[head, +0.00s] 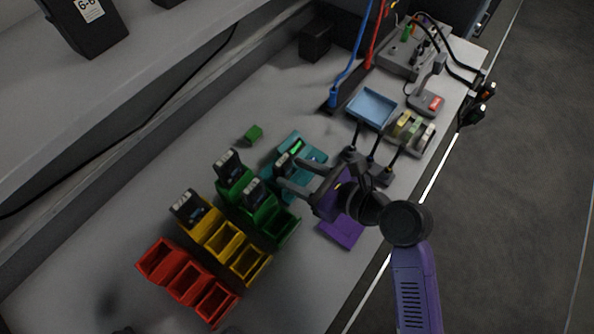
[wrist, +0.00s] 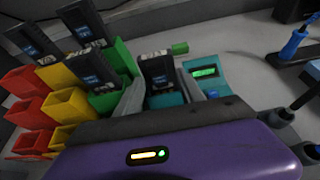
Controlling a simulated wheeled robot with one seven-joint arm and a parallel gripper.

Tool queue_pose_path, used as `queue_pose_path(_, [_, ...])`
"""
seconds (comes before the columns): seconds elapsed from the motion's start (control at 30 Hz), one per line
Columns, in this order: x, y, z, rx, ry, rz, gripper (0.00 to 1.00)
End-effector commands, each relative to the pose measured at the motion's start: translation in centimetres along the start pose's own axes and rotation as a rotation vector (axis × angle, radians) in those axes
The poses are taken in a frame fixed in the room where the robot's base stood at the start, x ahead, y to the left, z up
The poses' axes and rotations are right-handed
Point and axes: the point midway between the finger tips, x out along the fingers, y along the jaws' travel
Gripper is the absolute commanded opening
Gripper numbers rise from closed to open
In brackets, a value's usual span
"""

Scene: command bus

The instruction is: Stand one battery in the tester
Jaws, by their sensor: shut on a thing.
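The tester (head: 314,156) is a teal block with a lit green display, and it also shows in the wrist view (wrist: 206,72). My gripper (head: 290,172) is at the tester's near left side, with its fingers shut on a dark battery (wrist: 160,72). The held battery looks upright at the tester's teal body. The fingers hide its lower part, so I cannot tell whether it is seated. Other dark batteries stand in bins: two in green bins (head: 228,162) (head: 254,192) and one in a yellow bin (head: 187,207).
Red bins (head: 190,283) stand nearest. A small green block (head: 253,133) lies behind the tester. A blue tray (head: 370,108), a rack of small items (head: 408,130) and cabled equipment (head: 415,50) are at the right. A purple plate (head: 342,232) lies below my gripper.

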Motion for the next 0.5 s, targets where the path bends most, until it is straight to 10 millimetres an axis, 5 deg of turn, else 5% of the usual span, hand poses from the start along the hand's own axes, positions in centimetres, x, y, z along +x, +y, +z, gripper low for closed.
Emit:
queue_pose_path(0.17, [0.06, -0.01, -0.14, 0.001, -0.001, 0.000, 0.01])
queue_pose_path(0.2, [0.07, -0.01, -0.16, 0.000, -0.001, 0.000, 0.52])
queue_pose_path(0.3, [0.07, 0.00, -0.17, 0.000, 0.000, 0.000, 0.71])
queue_pose_path(0.5, [0.07, 0.01, -0.17, 0.000, 0.000, 0.000, 0.71])
